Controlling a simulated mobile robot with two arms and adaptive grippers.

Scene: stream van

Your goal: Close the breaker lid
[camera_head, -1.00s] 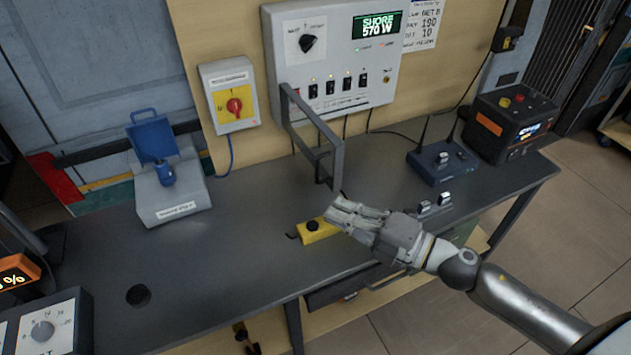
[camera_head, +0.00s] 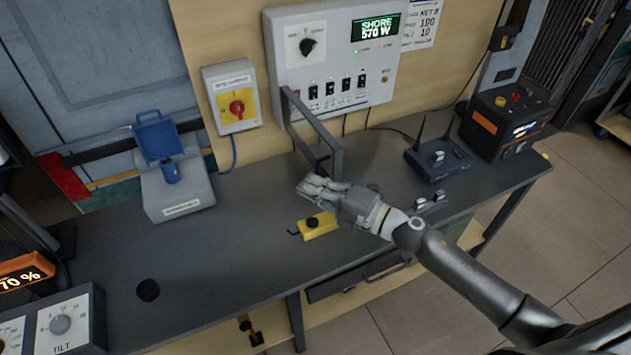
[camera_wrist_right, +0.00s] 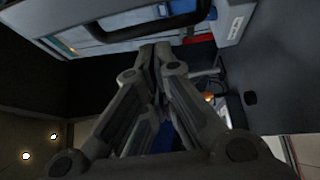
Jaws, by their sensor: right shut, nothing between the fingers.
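The breaker lid (camera_head: 314,122) is a dark grey open frame. In the head view it stands out from the lower left of the white breaker panel (camera_head: 380,62), swung away from the row of black switches (camera_head: 345,88). My right gripper (camera_head: 303,186) is shut and empty, over the table just below the lid's outer end. I cannot tell whether it touches the lid. In the right wrist view its fingers (camera_wrist_right: 157,52) are together, with a dark curved bar beyond that I cannot identify surely. My left gripper is not in view.
A yellow box with a black button (camera_head: 318,229) lies on the table below my right gripper. A blue router (camera_head: 437,165) stands to the right. A grey box with a raised blue lid (camera_head: 178,196) stands left. The table between is mostly clear.

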